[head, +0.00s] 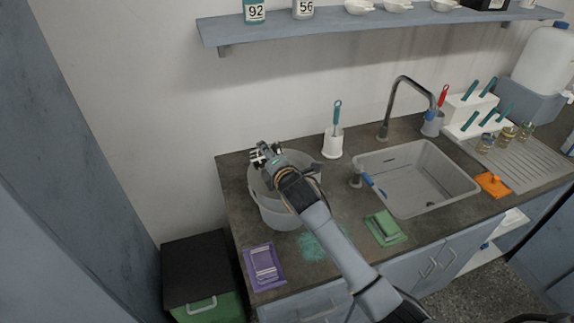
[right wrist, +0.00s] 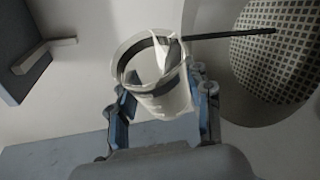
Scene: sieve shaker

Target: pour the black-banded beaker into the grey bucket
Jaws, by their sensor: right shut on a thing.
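The grey bucket (head: 279,215) stands on the dark counter, left of the sink. My right arm reaches over it from the lower right in the head view, with my right gripper (head: 265,154) above the bucket's far left rim. In the right wrist view, my right gripper (right wrist: 160,88) is shut on the black-banded beaker (right wrist: 167,99), a clear cup with a dark band near its rim. A white, pointed thing and a thin dark rod show at its mouth. The beaker's contents and its exact tilt are unclear. My left gripper is out of view.
A white brush holder (head: 333,143) stands behind, beside the bucket. The sink (head: 420,180) is to the right; a shelf (head: 370,27) runs above.

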